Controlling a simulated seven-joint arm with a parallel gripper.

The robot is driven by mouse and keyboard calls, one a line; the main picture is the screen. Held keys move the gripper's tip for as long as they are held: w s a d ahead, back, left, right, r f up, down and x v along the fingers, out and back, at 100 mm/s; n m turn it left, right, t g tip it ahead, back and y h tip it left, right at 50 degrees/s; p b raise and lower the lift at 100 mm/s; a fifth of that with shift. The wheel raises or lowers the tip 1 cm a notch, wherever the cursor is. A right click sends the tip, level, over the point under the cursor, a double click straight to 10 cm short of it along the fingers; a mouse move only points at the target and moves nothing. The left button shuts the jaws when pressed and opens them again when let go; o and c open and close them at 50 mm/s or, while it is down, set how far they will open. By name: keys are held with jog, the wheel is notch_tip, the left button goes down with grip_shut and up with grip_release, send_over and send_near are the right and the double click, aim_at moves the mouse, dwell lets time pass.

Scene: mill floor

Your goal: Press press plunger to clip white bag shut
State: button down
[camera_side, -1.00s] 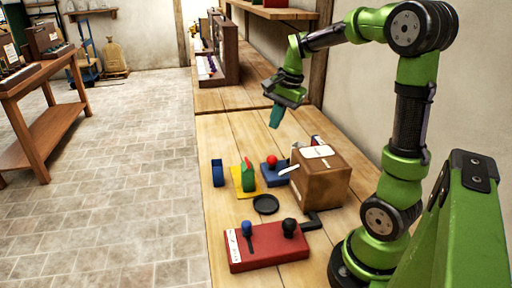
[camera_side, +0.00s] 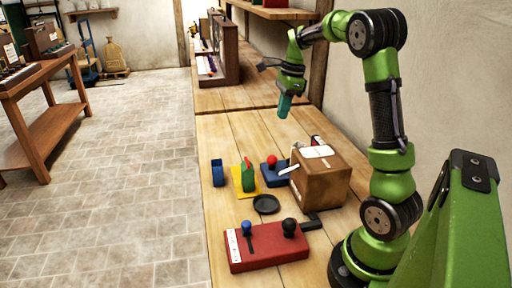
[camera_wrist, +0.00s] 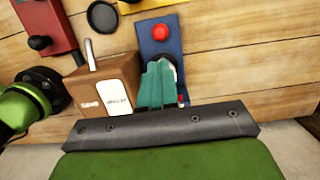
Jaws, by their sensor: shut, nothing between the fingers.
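A blue base (camera_side: 268,179) with a red ball knob (camera_side: 272,160), which may be the press and its plunger, stands on the bench left of a brown box. In the wrist view the blue base (camera_wrist: 147,48) and red knob (camera_wrist: 160,32) lie just beyond my fingertips, and its near part is partly hidden by them. My gripper (camera_side: 284,112) is shut and empty, its teal fingers pointing down, high above the bench and clear of the knob. It also shows in the wrist view (camera_wrist: 160,66). I cannot make out a white bag for certain.
The brown box (camera_side: 322,186) has a white label and a pale lever. A red box (camera_side: 268,250) with blue and black knobs is in front. A black disc (camera_side: 266,204), a green piece (camera_side: 248,178) on a yellow plate and a blue piece (camera_side: 217,173) lie left.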

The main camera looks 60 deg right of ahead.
aim_at(274, 156)
jog(key=f, duration=0.4)
jog(key=w+a+f, duration=0.1)
jog(key=f, duration=0.8)
jog(key=shift+w+a, duration=0.3)
jog(key=shift+f, duration=1.15)
jog(key=shift+s+r, duration=0.1)
notch_tip(274, 156, up, 14)
jog(key=s+d, duration=0.1)
jog(key=shift+s+d, duration=0.2)
jog(key=shift+d, duration=0.2)
